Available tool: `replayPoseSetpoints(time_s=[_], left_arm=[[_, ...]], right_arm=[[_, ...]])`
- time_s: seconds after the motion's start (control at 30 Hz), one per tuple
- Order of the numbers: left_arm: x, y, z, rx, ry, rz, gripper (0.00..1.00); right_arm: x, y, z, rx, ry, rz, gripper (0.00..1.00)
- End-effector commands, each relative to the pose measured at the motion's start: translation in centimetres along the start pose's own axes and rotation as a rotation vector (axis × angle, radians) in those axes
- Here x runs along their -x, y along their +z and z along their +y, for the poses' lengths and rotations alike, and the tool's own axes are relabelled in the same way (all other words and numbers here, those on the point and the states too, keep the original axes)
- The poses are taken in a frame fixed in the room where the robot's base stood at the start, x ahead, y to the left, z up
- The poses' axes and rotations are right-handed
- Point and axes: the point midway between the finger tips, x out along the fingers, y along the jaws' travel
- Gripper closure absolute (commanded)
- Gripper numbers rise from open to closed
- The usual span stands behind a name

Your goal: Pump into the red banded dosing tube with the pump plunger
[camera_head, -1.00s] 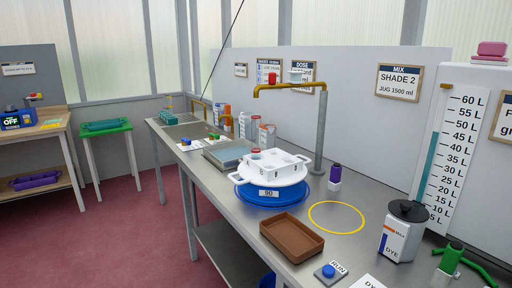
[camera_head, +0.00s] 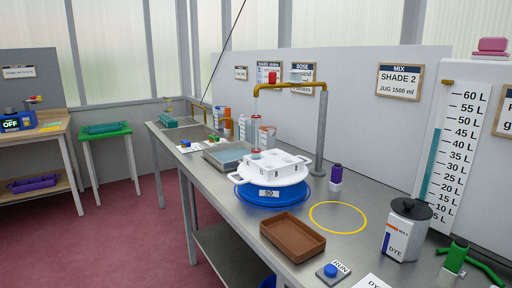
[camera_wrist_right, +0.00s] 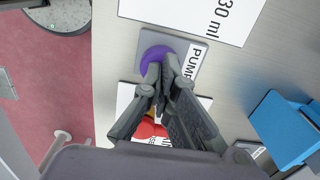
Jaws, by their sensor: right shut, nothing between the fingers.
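The pump plunger (camera_wrist_right: 154,49) is a round purple knob on a grey base marked PUMP in the right wrist view. My right gripper (camera_wrist_right: 164,72) is shut and empty, its fingertips over the knob's lower edge; I cannot tell whether they touch or press it. In the head view, a white holder (camera_head: 282,172) stands on a blue turntable (camera_head: 269,194) reading 90. A small tube with a red band (camera_head: 256,154) stands at its rear, below the brass spout (camera_head: 288,86). A thin pale vertical streak runs down from the spout towards it. My left gripper is not in view.
A brown tray (camera_head: 292,237), a blue RUN button (camera_head: 331,271) and a DYE canister (camera_head: 405,230) stand at the front of the bench. A yellow ring (camera_head: 338,232) marks bare bench. A blue object (camera_wrist_right: 287,130) lies right of my right gripper.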

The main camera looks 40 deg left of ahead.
Motion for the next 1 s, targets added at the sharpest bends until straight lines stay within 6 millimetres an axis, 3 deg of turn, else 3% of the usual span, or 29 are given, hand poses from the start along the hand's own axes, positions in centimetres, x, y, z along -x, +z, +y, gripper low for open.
replayPoseSetpoints(time_s=[0.17, 0.47, 1.0], left_arm=[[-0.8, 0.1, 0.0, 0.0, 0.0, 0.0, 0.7], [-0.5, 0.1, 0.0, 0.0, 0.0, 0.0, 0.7], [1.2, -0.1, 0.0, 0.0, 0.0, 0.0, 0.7]], right_arm=[[-1.0, 0.0, 0.1, 0.001, 0.004, 0.003, 1.0], [-0.8, 0.0, 0.1, 0.001, 0.004, 0.003, 1.0], [2.3, 0.0, 0.1, 0.0, 0.003, 0.002, 1.0]])
